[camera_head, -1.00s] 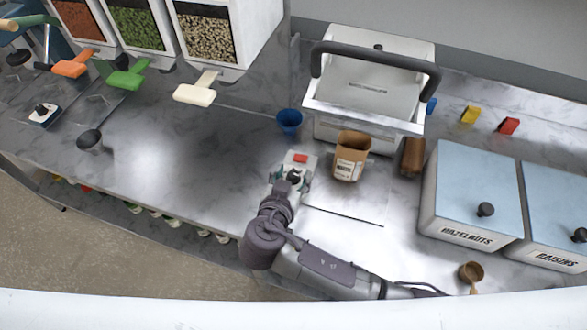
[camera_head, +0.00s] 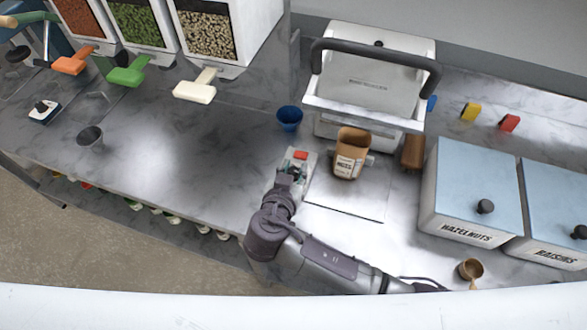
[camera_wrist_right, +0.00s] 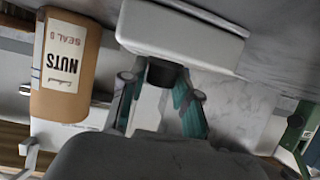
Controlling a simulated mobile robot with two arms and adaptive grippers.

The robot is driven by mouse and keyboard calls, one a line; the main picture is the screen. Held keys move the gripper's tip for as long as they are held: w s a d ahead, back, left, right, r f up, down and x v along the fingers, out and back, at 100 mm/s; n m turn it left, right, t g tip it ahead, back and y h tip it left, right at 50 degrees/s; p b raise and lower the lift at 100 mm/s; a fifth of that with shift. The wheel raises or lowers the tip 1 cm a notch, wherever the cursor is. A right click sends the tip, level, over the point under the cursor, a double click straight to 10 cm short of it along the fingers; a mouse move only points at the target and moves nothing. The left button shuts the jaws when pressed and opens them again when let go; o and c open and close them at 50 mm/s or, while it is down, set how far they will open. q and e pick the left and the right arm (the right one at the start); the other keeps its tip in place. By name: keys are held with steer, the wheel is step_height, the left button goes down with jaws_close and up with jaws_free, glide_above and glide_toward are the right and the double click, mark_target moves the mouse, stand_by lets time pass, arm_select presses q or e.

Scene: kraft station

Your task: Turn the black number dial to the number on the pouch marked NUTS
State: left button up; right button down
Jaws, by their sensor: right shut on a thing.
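The black number dial (camera_wrist_right: 163,73) is on the front of a white box (camera_wrist_right: 180,32); in the head view the same box (camera_head: 291,187) lies at the counter's front edge with a red button on it. My right gripper (camera_wrist_right: 160,100) is shut on the dial, its teal fingers either side of it. In the head view my right gripper (camera_head: 295,172) hides most of the dial, and its setting cannot be read. The brown pouch marked NUTS (camera_head: 350,158) stands upright on the right of the box; it also shows in the right wrist view (camera_wrist_right: 66,60). Its number is not legible. My left gripper is not in view.
A white sealer with a dark handle (camera_head: 430,88) stands behind the pouch. A blue cup (camera_head: 289,120) is behind the box. Lidded HAZELNUTS (camera_head: 470,238) and RAISINS (camera_head: 560,258) bins stand right. The counter left of the box is mostly clear.

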steer(key=shift+f+n+y+b, duration=0.2)
steer(key=shift+n+y+b, duration=0.4)
steer(key=shift+n+y, duration=0.15)
steer(key=shift+d+r+n+t+y, duration=0.15)
steer(key=shift+n+t+y, duration=0.15)
steer(key=shift+n+y, duration=0.45)
steer(key=n+y+p, duration=0.1)
steer(key=n+y, duration=0.1)
steer(key=y, duration=0.1)
steer(key=shift+r, duration=0.2)
steer(key=shift+f+n+g+y+p, duration=0.1)
steer(key=shift+n+g+y+p, duration=0.6)
steer(key=shift+n+y+p, duration=0.6)
steer(key=c, duration=0.8)
jaws_free()
steer(key=shift+c, duration=0.2)
steer(key=shift+s, duration=0.15)
steer(key=v, duration=1.1)
steer(key=shift+s+d, duration=0.25)
